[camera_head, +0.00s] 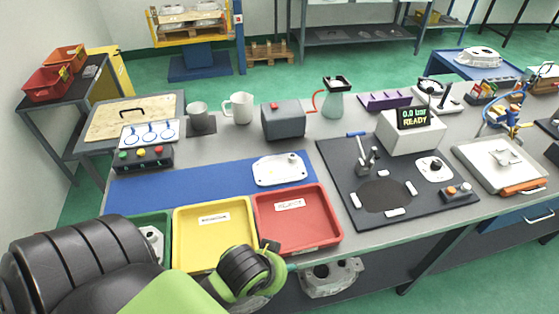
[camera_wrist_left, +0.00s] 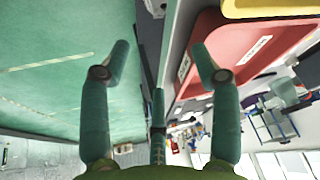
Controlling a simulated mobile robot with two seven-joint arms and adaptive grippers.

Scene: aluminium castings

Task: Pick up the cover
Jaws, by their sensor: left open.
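A pale, flat metal cover (camera_head: 280,169) with rounded corners and small holes lies on the blue mat (camera_head: 140,199), just behind the red tray. My left arm comes in from the lower left, with its wrist in front of the yellow and red trays. My left gripper (camera_wrist_left: 160,55) shows in the left wrist view with its teal fingers spread and nothing between them. It is near the front edge of the bench, apart from the cover; in the head view its fingers are mostly hidden behind the wrist. My right gripper is in neither view.
The red tray (camera_head: 337,238), yellow tray (camera_head: 249,262) and green tray (camera_head: 166,262) line the bench front; the green one holds a casting. A grey box (camera_head: 284,119) stands behind the cover. A dark fixture plate (camera_head: 335,150) lies to the right. A casting (camera_head: 331,279) sits below the bench edge.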

